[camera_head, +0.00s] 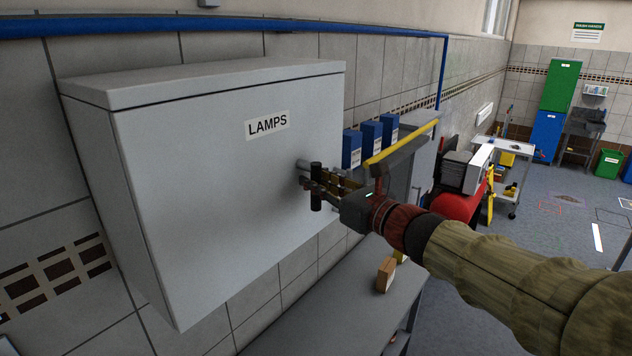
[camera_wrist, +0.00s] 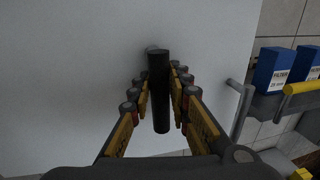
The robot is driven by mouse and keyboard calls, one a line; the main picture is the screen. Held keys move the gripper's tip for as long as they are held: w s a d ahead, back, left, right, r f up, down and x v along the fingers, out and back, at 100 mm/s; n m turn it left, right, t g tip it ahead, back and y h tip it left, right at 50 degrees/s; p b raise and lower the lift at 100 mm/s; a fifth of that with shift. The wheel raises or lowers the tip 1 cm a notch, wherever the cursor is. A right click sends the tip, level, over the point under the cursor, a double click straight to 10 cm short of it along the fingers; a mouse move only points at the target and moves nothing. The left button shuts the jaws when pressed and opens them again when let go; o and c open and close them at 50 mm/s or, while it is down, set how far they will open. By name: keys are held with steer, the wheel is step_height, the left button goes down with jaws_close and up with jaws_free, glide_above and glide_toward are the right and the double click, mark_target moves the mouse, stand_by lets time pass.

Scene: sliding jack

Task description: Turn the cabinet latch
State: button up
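The cabinet (camera_head: 205,190) is a light grey wall box marked LAMPS, with its front flat and closed. Its latch (camera_head: 316,170) is a small metal fitting with a black bar handle near the right edge of the front. The handle stands about upright. In the wrist view the black handle (camera_wrist: 160,90) lies between the two fingers, in the middle of the picture. My gripper (camera_head: 322,187) reaches in from the right, its fingers drawn in on either side of the handle. The fingers hide part of the handle and latch in the head view.
Blue filter boxes (camera_head: 371,136) stand on a shelf to the right, near a yellow-topped rail (camera_head: 400,143). A grey bench (camera_head: 340,310) below holds a small wooden block (camera_head: 386,275). Open floor lies farther right, beyond a white cart (camera_head: 500,150).

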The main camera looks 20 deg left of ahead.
jaws_close()
stand_by(0.3)
